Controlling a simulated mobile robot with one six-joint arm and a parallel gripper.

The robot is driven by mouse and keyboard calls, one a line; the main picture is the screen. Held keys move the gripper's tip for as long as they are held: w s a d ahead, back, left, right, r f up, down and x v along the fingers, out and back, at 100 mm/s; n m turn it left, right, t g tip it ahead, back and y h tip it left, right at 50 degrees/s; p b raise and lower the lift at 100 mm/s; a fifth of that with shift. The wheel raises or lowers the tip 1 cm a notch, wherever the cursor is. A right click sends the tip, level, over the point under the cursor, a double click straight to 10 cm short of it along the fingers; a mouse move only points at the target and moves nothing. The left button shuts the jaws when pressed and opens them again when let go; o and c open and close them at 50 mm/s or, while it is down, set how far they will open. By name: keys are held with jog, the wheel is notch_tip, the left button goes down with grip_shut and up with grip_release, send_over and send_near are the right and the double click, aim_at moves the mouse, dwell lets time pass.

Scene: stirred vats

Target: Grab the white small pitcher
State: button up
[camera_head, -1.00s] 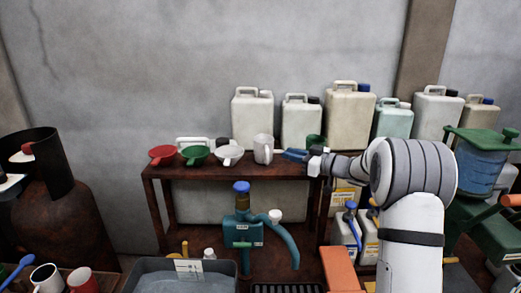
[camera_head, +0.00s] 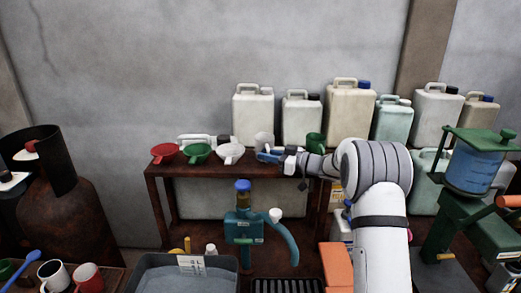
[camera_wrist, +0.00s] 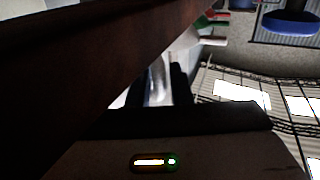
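The white small pitcher (camera_head: 264,139) stands on the rusty brown shelf table, right of the white funnel. Its lower part is hidden behind my gripper in the head view. My gripper (camera_head: 266,156) reaches in from the right at the height of the tabletop, at the pitcher. In the wrist view, two dark fingers are apart, with a whitish surface, apparently the pitcher (camera_wrist: 158,82), between them. I cannot tell whether the fingers touch it.
A white funnel (camera_head: 230,153), a green funnel (camera_head: 198,153) and a red funnel (camera_head: 164,152) stand to the left. A green pitcher (camera_head: 315,142) is close on the right. Several jugs line the wall behind. The table (camera_head: 157,171) edge runs close beside my gripper.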

jog(key=shift+d, duration=0.1)
jog(key=shift+c, duration=0.5)
grip_shut()
jog(key=shift+r, duration=0.2)
